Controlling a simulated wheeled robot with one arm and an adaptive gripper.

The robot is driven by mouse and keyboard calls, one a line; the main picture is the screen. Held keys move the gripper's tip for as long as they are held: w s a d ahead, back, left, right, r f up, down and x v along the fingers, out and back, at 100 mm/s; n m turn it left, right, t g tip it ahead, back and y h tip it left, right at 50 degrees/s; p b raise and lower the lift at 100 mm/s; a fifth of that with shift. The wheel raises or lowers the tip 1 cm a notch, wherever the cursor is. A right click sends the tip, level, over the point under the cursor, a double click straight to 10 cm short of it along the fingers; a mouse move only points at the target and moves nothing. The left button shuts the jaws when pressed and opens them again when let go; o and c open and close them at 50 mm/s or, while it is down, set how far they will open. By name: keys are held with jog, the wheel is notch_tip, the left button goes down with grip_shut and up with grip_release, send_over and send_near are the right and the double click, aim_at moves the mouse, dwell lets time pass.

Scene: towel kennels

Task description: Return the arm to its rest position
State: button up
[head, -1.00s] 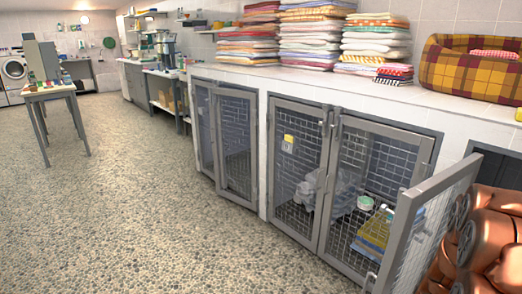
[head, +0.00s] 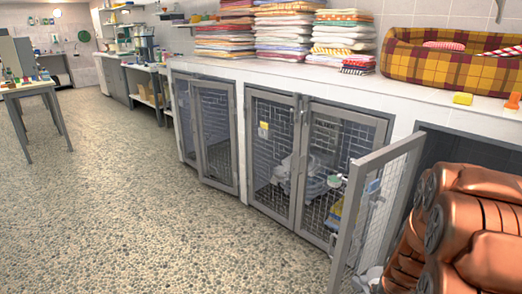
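My arm (head: 465,225), in copper-orange segments with dark round joint caps, fills the lower right of the head view. It stands in front of the right-hand kennel opening. My gripper is not in view, so I cannot see whether it holds anything.
An open mesh kennel door (head: 378,200) juts out close left of my arm. Kennels with mesh doors (head: 275,158) line the white counter (head: 395,97). Towel stacks (head: 290,35) and a plaid pet bed (head: 450,65) sit on top. The pebbled floor (head: 130,210) at left is clear.

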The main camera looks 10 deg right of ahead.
jog(key=s+a+r+n+g+y+p, duration=0.1)
jog(key=s+a+r+n+p, duration=0.15)
jog(key=a+r+p, duration=0.65)
jog(key=s+a+r+n+g+y+p, duration=0.15)
jog(key=s+a+r+p, duration=0.35)
jog(key=r, duration=0.8)
jog(key=s+a+r+n+g+p, duration=0.1)
jog(key=s+a+r+n+p, duration=0.2)
jog(key=a+r, duration=0.65)
jog(key=s+a+r+n+g+p, duration=0.1)
jog(key=s+a+r+p, duration=0.1)
jog(key=s+r+p, duration=0.6)
notch_tip(320, 180, up, 4)
jog(key=shift+s+r+n, duration=0.15)
jog(key=shift+s+n, duration=0.15)
jog(key=shift+s, duration=0.95)
